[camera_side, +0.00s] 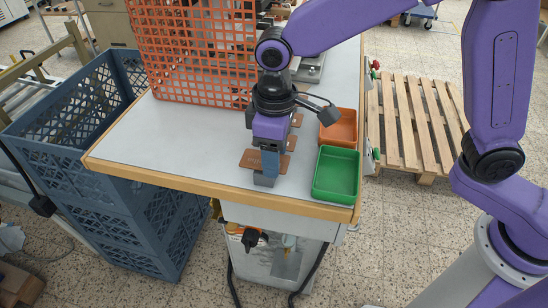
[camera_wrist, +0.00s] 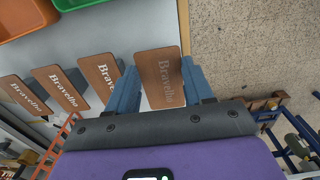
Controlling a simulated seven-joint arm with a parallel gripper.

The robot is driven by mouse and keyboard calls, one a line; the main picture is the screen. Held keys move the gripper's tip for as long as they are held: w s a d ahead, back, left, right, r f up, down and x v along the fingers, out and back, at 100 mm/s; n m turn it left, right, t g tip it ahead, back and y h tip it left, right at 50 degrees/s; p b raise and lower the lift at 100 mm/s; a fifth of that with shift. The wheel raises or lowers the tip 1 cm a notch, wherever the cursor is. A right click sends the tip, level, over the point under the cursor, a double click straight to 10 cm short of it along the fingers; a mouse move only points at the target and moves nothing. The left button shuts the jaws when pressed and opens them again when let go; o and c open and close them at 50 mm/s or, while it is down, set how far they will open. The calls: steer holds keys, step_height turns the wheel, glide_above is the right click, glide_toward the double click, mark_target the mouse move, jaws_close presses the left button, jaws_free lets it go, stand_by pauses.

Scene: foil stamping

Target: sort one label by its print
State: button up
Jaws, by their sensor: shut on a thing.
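My gripper (camera_side: 268,170) is low over the table's front part, fingers pointing down.
A green tray (camera_side: 335,197) stands at the table's front right corner, an orange tray (camera_side: 338,143) behind it. Both look empty. An orange mesh panel (camera_side: 185,50) stands at the back. The table (camera_side: 170,135) is clear on the left. Blue crates (camera_side: 60,135) stand beside it.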

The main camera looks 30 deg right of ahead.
steer(key=s+d+r, duration=0.9)
steer(key=s+r, duration=0.1)
steer(key=r, duration=0.2)
steer(key=w+d+f+m, duration=0.3)
steer(key=w+d+m, duration=0.2)
steer(key=w+m, duration=0.3)
steer(key=w+d+f+m, duration=0.3)
steer(key=w+d+m, duration=0.25)
steer(key=m, duration=0.35)
steer(key=shift+a+f, duration=0.15)
steer(key=shift+f, duration=1.4)
steer(key=shift+a+f, duration=0.1)
steer(key=shift+f, duration=1.45)
steer(key=o, duration=1.1)
steer(key=shift+c, duration=0.2)
